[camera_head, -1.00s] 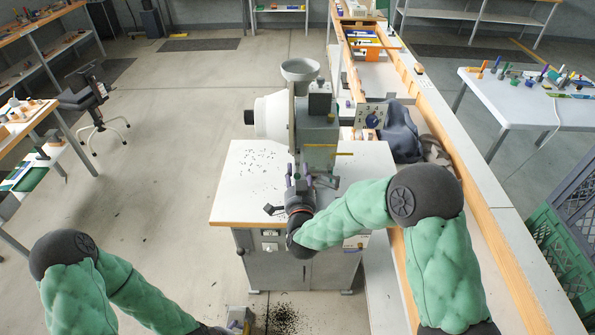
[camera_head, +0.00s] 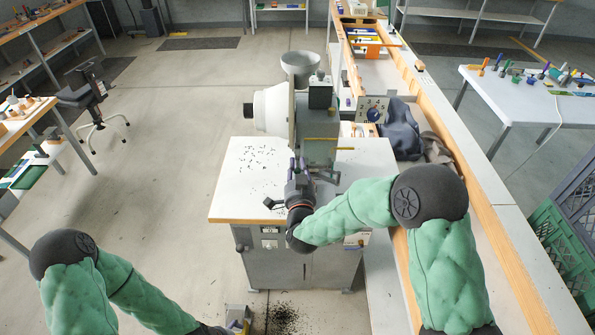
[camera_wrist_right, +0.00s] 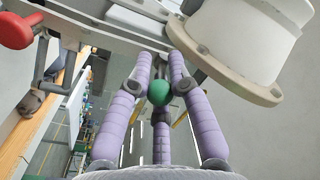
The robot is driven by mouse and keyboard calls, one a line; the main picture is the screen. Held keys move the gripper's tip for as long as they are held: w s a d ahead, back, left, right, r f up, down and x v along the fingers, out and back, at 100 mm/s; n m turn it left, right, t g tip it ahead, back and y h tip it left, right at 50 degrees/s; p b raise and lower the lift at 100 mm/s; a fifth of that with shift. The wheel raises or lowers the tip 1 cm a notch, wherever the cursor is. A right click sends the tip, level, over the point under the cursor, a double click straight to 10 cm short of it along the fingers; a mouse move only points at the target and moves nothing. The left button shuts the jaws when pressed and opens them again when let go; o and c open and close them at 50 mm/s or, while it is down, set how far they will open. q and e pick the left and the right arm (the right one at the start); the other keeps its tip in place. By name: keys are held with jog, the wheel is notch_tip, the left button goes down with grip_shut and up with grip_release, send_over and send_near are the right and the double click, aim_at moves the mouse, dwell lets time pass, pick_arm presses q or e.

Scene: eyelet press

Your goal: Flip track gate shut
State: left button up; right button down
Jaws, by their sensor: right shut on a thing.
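The eyelet press (camera_head: 320,130) stands on a white-topped bench with a grey funnel on top. My right gripper (camera_head: 298,166) is at the front of the press head. In the right wrist view its purple fingers (camera_wrist_right: 160,85) are closed around a small green ball knob (camera_wrist_right: 159,94). I take the knob to be the gate's handle, but the gate itself cannot be made out.
A red knob (camera_wrist_right: 14,30) on a lever and a large white round housing (camera_wrist_right: 235,40) flank the fingers. Small dark bits lie on the bench top (camera_head: 235,200). A numbered dial plate (camera_head: 372,110) is right of the press. A long wood-edged counter (camera_head: 470,190) runs along the right.

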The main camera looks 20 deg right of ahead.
jog(key=shift+f+t+b, duration=0.35)
jog(key=shift+t+b, duration=0.15)
jog(key=shift+b, duration=1.35)
jog(key=shift+r+b, duration=0.15)
jog(key=shift+b, duration=0.4)
jog(key=c, duration=1.3)
grip_release()
jog(key=shift+o, duration=0.2)
jog(key=v, duration=1.2)
jog(key=shift+w+f, duration=0.1)
jog(key=shift+f, duration=0.15)
